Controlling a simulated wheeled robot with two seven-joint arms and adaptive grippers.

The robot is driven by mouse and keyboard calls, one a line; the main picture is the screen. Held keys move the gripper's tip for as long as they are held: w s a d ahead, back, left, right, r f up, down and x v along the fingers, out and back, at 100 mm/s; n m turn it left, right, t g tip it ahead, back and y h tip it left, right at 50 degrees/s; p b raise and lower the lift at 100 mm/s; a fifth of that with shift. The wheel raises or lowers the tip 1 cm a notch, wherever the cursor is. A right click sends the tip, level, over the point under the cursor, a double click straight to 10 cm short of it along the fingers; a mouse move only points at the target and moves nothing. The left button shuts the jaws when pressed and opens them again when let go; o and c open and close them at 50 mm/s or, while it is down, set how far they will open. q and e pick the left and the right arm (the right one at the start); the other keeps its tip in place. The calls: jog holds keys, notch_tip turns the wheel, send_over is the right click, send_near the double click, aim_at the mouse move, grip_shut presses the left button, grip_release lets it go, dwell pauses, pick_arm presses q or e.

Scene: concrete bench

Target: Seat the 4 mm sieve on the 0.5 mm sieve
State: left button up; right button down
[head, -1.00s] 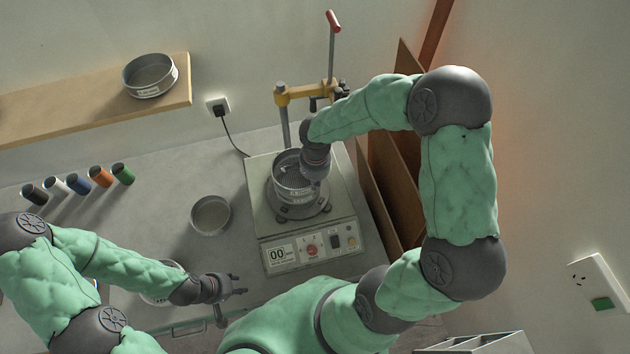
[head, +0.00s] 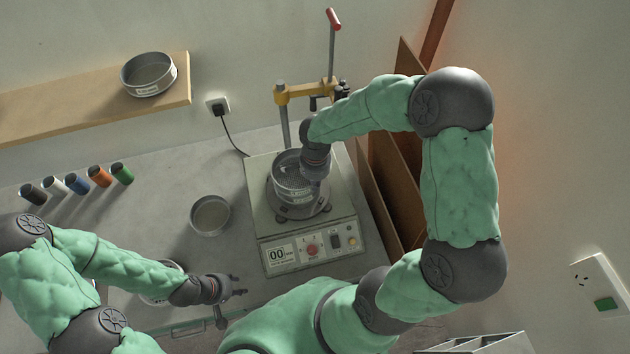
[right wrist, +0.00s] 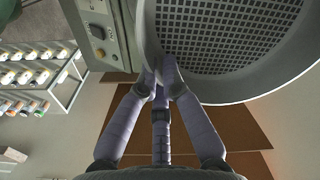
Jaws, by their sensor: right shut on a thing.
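The 4 mm sieve (head: 286,168), a round metal sieve with a coarse mesh, is on or just above the stack on the shaker. It fills the top of the right wrist view (right wrist: 225,40). My right gripper (right wrist: 160,75) is shut on its rim. Below it a second labelled sieve (head: 297,197), likely the 0.5 mm one, sits on the shaker's round plate; its label is too small to read. I cannot tell whether the two touch all round. My left gripper (head: 238,285) is empty and open over the bench front.
The shaker (head: 310,252) has a front panel reading 00 and a yellow clamp (head: 307,92) behind. A round pan (head: 210,215) stands left of it. Another sieve (head: 148,76) is on the wooden shelf. Several coloured jars (head: 99,176) line the bench. Brown boards (head: 385,190) stand at right.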

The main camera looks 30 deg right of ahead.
jog(key=shift+f+b, duration=0.35)
jog(key=shift+b, duration=0.15)
dwell(0.3)
jog(key=c, duration=1.3)
grip_release()
notch_tip(320, 180, up, 12)
